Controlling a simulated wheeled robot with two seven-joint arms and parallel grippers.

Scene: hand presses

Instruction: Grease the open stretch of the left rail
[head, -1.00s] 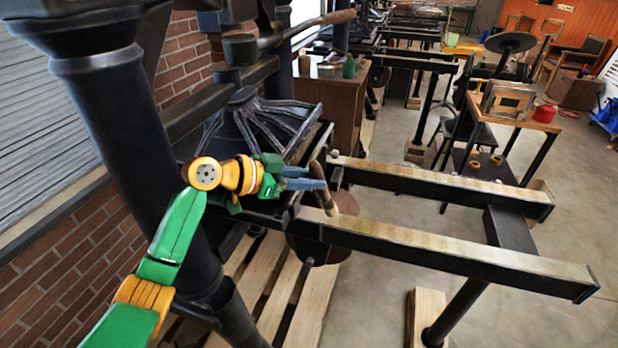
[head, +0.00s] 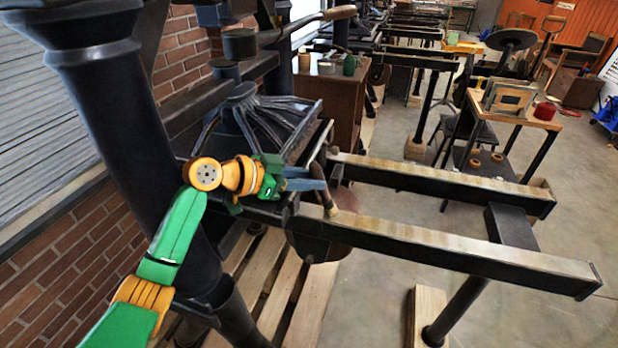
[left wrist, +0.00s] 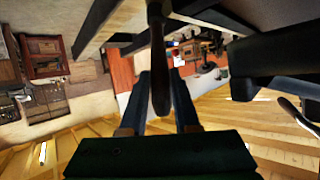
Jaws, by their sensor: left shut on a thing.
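My left gripper (head: 322,185) is shut on a brush with a dark brown handle. The brush (head: 329,202) hangs down from the fingers, its pale tip at the press end of the near rail (head: 440,242); I cannot tell whether it touches. In the left wrist view the brush (left wrist: 157,60) shows dark between the two fingers (left wrist: 163,98). The far rail (head: 440,180) runs beside the near one. Both are dark beams with tan, streaked tops, reaching out to the right. I cannot tell grease from bare metal on them. My right gripper is out of view.
The press's black column (head: 110,110) and ribbed black casting (head: 255,125) stand close to my left arm. A wooden cabinet (head: 335,100) is behind. A small table (head: 535,112) with a wooden frame and red pot stands at right. Space above the rails is clear.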

